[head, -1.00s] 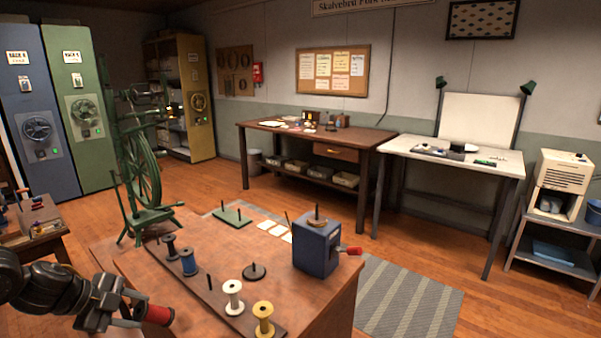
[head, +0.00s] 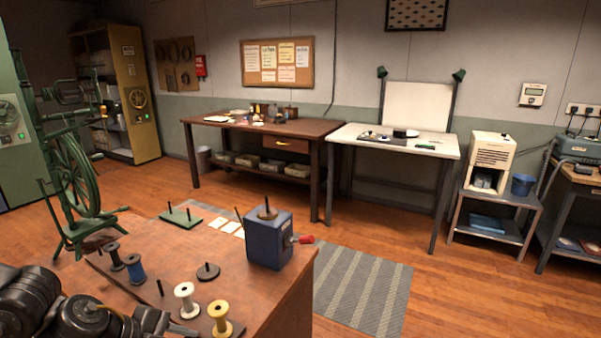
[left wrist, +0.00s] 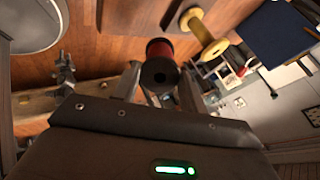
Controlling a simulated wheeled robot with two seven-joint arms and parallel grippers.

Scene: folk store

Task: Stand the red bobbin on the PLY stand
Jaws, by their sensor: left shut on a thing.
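The red bobbin (left wrist: 160,52) with dark ends is between the two fingers of my left gripper (left wrist: 158,85) in the left wrist view; the gripper is shut on it. In the head view my left gripper (head: 152,325) is at the bottom edge, left of the white bobbin; the red bobbin is out of sight there. No PLY label is readable. A green plate with two pegs (head: 187,220) and a round black base with a short peg (head: 208,272) are on the wooden table (head: 262,308), both without bobbins. My right gripper is not in view.
White (head: 186,299), yellow (head: 220,321), blue (head: 135,269) and dark (head: 114,256) bobbins stand along a dark strip, with a bare peg (head: 160,287) among them. A blue box with a red handle (head: 268,240) stands at the right. A green spinning wheel (head: 75,180) rises at left.

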